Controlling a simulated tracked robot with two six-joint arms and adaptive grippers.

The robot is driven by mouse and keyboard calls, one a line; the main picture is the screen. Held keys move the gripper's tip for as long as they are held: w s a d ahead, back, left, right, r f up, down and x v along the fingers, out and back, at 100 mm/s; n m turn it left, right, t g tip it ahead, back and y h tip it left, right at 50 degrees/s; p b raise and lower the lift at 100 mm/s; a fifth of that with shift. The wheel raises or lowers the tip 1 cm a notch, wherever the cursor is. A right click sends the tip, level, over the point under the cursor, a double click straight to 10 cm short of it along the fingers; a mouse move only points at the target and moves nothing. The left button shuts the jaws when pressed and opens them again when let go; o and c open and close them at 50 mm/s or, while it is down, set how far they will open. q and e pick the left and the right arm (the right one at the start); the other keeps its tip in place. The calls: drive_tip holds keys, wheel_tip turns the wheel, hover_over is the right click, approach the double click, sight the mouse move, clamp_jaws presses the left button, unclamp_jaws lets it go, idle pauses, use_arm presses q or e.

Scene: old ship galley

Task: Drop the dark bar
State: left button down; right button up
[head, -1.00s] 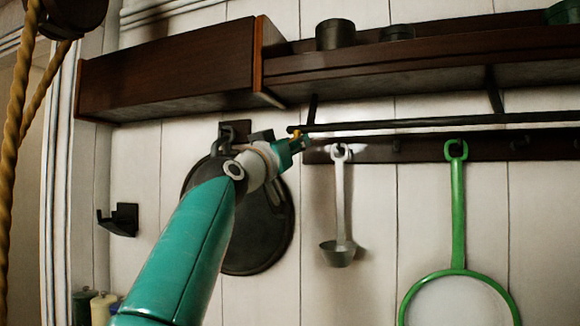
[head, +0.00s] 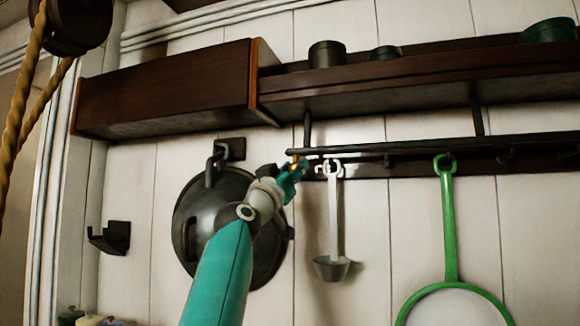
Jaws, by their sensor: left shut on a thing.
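The dark bar (head: 430,146) is long and thin and runs nearly level below the wall shelf, in front of the hook board. My left gripper (head: 294,166) is at the bar's left end and shut on it, seen small and from behind. My teal arm comes up from below, and the fingertips are hard to make out against the bar. I cannot tell whether the shelf brackets touch the bar. My right gripper is not in view.
A metal ladle (head: 335,225) and a green-rimmed strainer (head: 448,220) hang close to the bar. A dark lid (head: 190,215) hangs behind my arm. The wooden shelf (head: 400,82) carries pots (head: 327,54). An empty wall bracket (head: 112,238) is at left.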

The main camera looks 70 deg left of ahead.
use_arm(q)
drive_tip(key=shift+w+a+f, duration=0.45)
drive_tip(key=shift+w+a, duration=0.35)
drive_tip(key=c, duration=1.1)
unclamp_jaws()
drive_tip(key=shift+a, duration=0.1)
drive_tip(key=o, duration=0.3)
drive_tip(key=shift+w+a+f, duration=0.15)
drive_tip(key=shift+w+a, duration=0.05)
drive_tip(key=shift+s+d+r, duration=0.25)
drive_tip(key=shift+d, duration=0.1)
